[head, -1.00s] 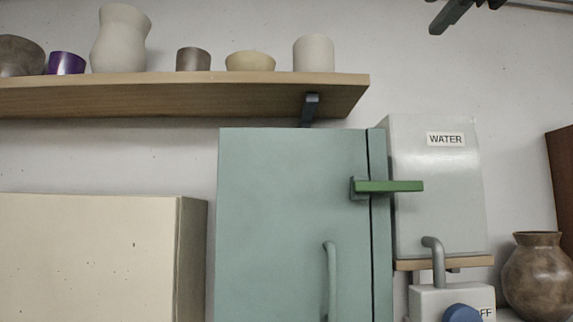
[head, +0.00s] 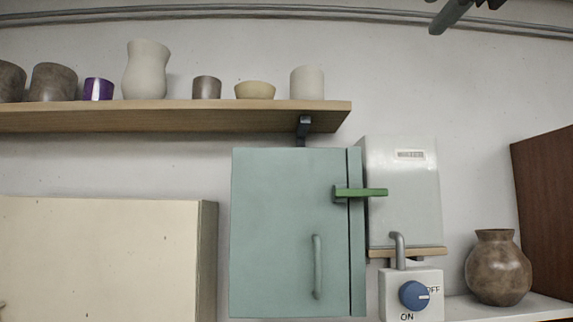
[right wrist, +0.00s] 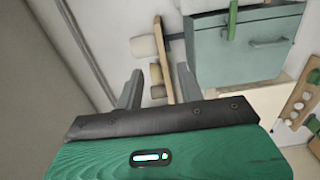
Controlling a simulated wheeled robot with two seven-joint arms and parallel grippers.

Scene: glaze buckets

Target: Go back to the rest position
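My right gripper (right wrist: 158,88) shows in the right wrist view with its two grey fingers apart and nothing held between them. The shelf and pots seen between the fingers are farther off. A dark grey part at the top right of the head view may be part of my right arm or gripper, but I cannot tell. My left gripper is in neither view.
A wooden shelf (head: 180,118) bears several pots. Below are a closed teal cabinet (head: 275,225) with a green latch (head: 362,193), a cream cabinet (head: 100,260), a water tank (head: 405,200), a blue knob (head: 414,295) and a brown vase (head: 498,270).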

